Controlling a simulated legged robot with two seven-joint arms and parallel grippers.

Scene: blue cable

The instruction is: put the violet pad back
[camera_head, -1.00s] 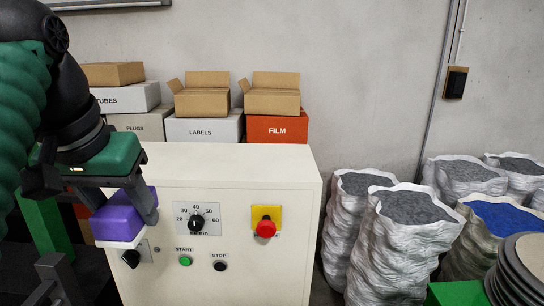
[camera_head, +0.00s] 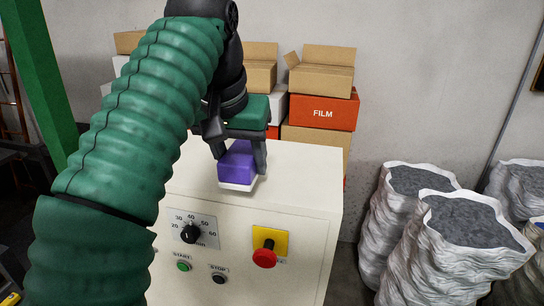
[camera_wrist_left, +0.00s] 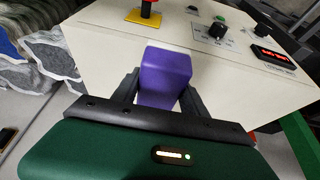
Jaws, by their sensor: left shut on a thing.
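The violet pad (camera_head: 237,169) is a violet block with a white underside, at the top front edge of the cream control cabinet (camera_head: 300,168) in the head view. My left gripper (camera_head: 240,165) is shut on it, one dark finger on each side. The left wrist view shows the pad (camera_wrist_left: 165,75) between the fingers (camera_wrist_left: 160,92), in front of the cabinet's pale surface. I cannot tell whether the pad touches the cabinet top. My right gripper is not in view.
The cabinet front carries a dial (camera_head: 191,234), a green start button (camera_head: 184,266), a black stop button (camera_head: 219,278) and a red emergency knob (camera_head: 265,256). Boxes, one marked FILM (camera_head: 322,112), are stacked behind. White sacks (camera_head: 455,255) of grey material stand at right.

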